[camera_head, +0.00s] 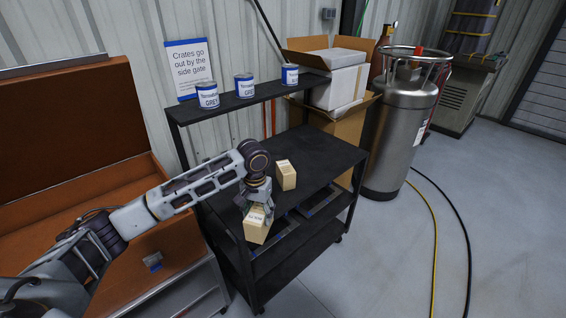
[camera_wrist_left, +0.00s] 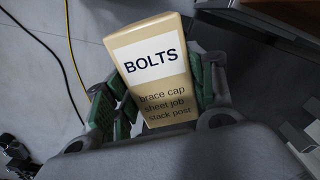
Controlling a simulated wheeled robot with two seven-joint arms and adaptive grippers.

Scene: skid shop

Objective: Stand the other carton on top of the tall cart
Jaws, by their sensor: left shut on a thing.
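My left gripper (camera_head: 259,207) is shut on a tan carton (camera_head: 255,228) and holds it at the near edge of the black cart's deck. The carton fills the middle of the left wrist view (camera_wrist_left: 152,65), between green finger pads, with a white "BOLTS" label and "brace cap sheet job stack post" below it. A second tan carton (camera_head: 287,175) stands on the deck of the tall black cart (camera_head: 325,158), behind the held one. I cannot tell the gap between the held carton and the deck. My right gripper is not in view.
Several paint cans (camera_head: 245,86) stand on the cart's raised back shelf (camera_head: 225,105). An open cardboard box (camera_head: 349,128) and a steel cylinder (camera_head: 401,125) stand beyond the cart. A brown chest (camera_head: 75,150) is at left. The deck's right side is clear. Hoses (camera_head: 433,215) cross the floor.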

